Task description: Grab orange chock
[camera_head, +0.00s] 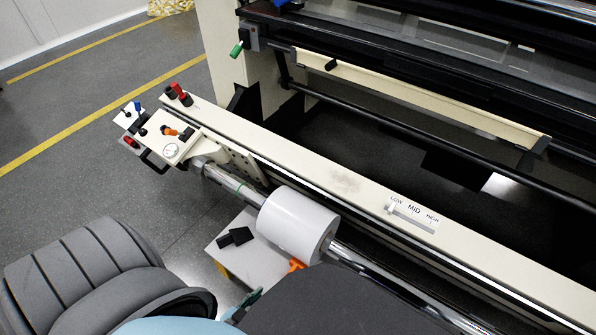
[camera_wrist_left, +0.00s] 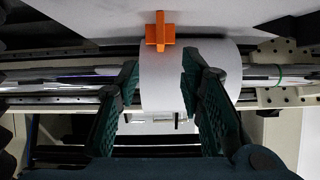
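The orange chock (camera_head: 297,265) sits at the underside of the white roll (camera_head: 294,222), by a pale platform. In the left wrist view the chock (camera_wrist_left: 160,32) shows as an orange cross-like block at the top centre, beyond the fingertips. My left gripper (camera_wrist_left: 160,70) has its two dark green fingers wide apart, with nothing between them; the white roll (camera_wrist_left: 162,82) shows behind the gap. In the head view only a bit of the left gripper (camera_head: 244,302) shows, below and left of the chock; my arm hides the rest. My right gripper is not in view.
A metal shaft (camera_head: 375,270) runs through the roll. A black block (camera_head: 235,237) lies on the pale platform (camera_head: 262,258). The long cream machine beam (camera_head: 345,182) runs behind the roll. A control panel (camera_head: 165,140) stands at the left. Grey floor is open further left.

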